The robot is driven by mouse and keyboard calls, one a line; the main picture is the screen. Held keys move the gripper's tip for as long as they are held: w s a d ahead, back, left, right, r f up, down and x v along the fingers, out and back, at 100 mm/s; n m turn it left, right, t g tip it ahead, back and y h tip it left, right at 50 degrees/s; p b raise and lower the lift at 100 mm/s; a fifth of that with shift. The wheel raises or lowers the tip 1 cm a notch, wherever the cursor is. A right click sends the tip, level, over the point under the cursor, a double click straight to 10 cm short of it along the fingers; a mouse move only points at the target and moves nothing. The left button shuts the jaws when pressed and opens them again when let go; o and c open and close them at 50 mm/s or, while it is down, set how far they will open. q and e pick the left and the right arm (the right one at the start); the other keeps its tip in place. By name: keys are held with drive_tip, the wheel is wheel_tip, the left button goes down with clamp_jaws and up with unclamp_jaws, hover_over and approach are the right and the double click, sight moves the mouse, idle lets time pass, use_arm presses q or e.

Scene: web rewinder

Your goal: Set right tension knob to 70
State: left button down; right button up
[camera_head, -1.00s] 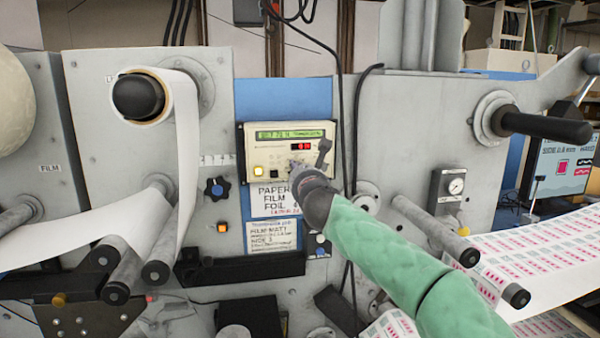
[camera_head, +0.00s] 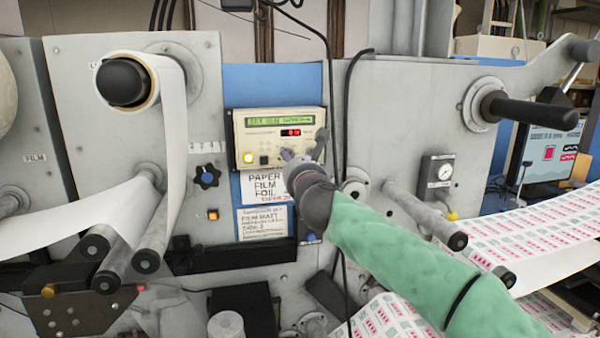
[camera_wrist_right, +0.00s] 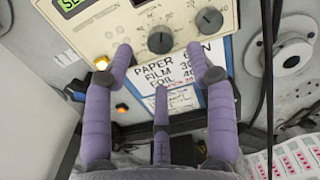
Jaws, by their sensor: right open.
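The cream control panel (camera_head: 280,121) has a green display at its top and a red readout below it. In the right wrist view, two dark round knobs sit on the panel's lower part: the right knob (camera_wrist_right: 209,19) and a left knob (camera_wrist_right: 160,40). Their scale values are too small to read. My right gripper (camera_head: 303,160) is in front of the panel's lower right part and hides the knob area in the head view. In the right wrist view its purple fingers (camera_wrist_right: 160,62) are spread and empty, below the knobs. My left gripper is not in view.
A lit yellow button (camera_wrist_right: 101,63) is beside a finger in the wrist view. A sign reading PAPER FILM FOIL (camera_head: 262,186) is under the panel. A black cable (camera_head: 335,100) hangs right of the panel. Rollers (camera_head: 425,212) and a printed web (camera_head: 520,240) are at the right.

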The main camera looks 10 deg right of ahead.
drive_tip(key=s, duration=0.6)
drive_tip(key=shift+s, duration=0.25)
